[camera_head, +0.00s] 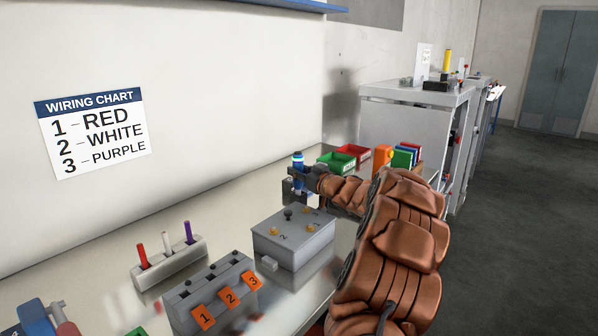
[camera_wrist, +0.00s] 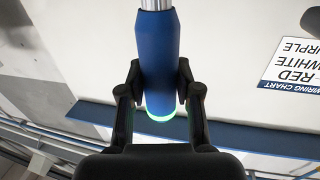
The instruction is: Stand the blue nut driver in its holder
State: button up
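The blue nut driver (camera_head: 297,159) is upright at my gripper (camera_head: 299,173), with a glowing green band near its top. In the wrist view, its blue handle (camera_wrist: 158,55) lies between the two fingers of my gripper (camera_wrist: 160,85), which press on it from both sides. Its metal shaft (camera_wrist: 156,4) runs out of the picture away from the green end. A grey block (camera_head: 288,190), perhaps the holder, shows just below and behind my gripper, mostly hidden. I cannot tell whether the shaft is in it.
A grey box with knobs (camera_head: 292,240) stands in front of my gripper. A block with orange number tags (camera_head: 212,290) and a rack (camera_head: 170,262) of coloured sticks are at left. Green (camera_head: 336,162) and red bins (camera_head: 353,151) stand behind. The wall carries a wiring chart (camera_head: 90,135).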

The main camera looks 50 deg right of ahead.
jog(key=o, duration=0.4)
jog(key=shift+o, duration=0.2)
jog(key=shift+r, duration=0.1)
jog(key=s+a, duration=0.1)
jog(key=s, duration=1.1)
jog(key=shift+a, duration=0.3)
